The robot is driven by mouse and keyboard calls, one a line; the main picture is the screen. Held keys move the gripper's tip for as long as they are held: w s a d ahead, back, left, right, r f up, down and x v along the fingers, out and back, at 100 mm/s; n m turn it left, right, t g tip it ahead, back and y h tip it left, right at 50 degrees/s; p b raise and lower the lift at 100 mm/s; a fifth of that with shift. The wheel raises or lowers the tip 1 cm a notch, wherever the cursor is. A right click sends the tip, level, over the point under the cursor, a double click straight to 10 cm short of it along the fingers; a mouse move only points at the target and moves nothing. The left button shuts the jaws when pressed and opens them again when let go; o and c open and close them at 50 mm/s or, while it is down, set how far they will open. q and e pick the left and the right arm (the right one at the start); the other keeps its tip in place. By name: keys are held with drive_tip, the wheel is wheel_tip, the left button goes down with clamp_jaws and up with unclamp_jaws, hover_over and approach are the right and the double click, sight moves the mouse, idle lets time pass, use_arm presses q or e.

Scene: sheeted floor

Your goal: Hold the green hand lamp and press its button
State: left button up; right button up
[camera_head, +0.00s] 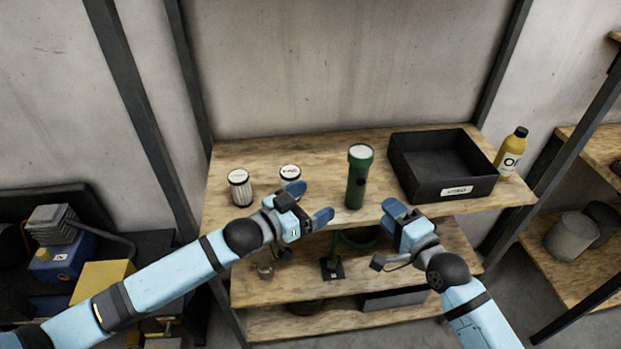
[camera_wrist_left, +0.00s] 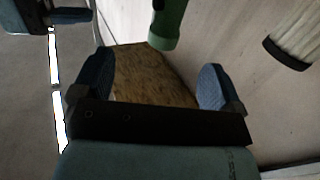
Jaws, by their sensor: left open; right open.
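The green hand lamp (camera_head: 359,177) stands upright on the top wooden shelf, with its pale round lens facing up and a dark button on its side. In the left wrist view its lower green body (camera_wrist_left: 168,27) shows beyond the fingers, apart from them. My left gripper (camera_head: 308,204) is open and empty, at the shelf's front edge to the left of the lamp. My right gripper (camera_head: 391,212) is at the front edge to the right of the lamp, open and empty. Neither gripper touches the lamp.
Two white cylindrical filters, one (camera_head: 240,188) at the left and one (camera_head: 290,173) behind my left gripper, stand on the top shelf (camera_head: 325,152). A black bin (camera_head: 441,162) and a yellow bottle (camera_head: 511,153) stand at the right. Lower shelves hold small items.

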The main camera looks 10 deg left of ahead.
sight(350, 161)
use_arm(q)
drive_tip(key=shift+m+h, duration=0.5)
drive_tip(key=w+d+r, duration=0.1)
drive_tip(key=w+d, duration=0.2)
drive_tip(key=w, duration=0.1)
drive_tip(key=w+d+r, duration=0.1)
drive_tip(key=w+d, duration=0.2)
drive_tip(key=w, duration=0.1)
drive_tip(key=w+d+r, duration=0.1)
drive_tip(key=w+d, duration=0.2)
drive_tip(key=w, duration=0.1)
drive_tip(key=shift+w+d+r, duration=0.2)
drive_tip(key=shift+w+r, duration=0.05)
drive_tip(key=shift+r, duration=0.15)
drive_tip(key=c, duration=1)
drive_tip(key=shift+c, duration=0.4)
use_arm(e)
drive_tip(key=shift+c, duration=0.6)
clamp_jaws()
drive_tip(key=shift+a, duration=0.1)
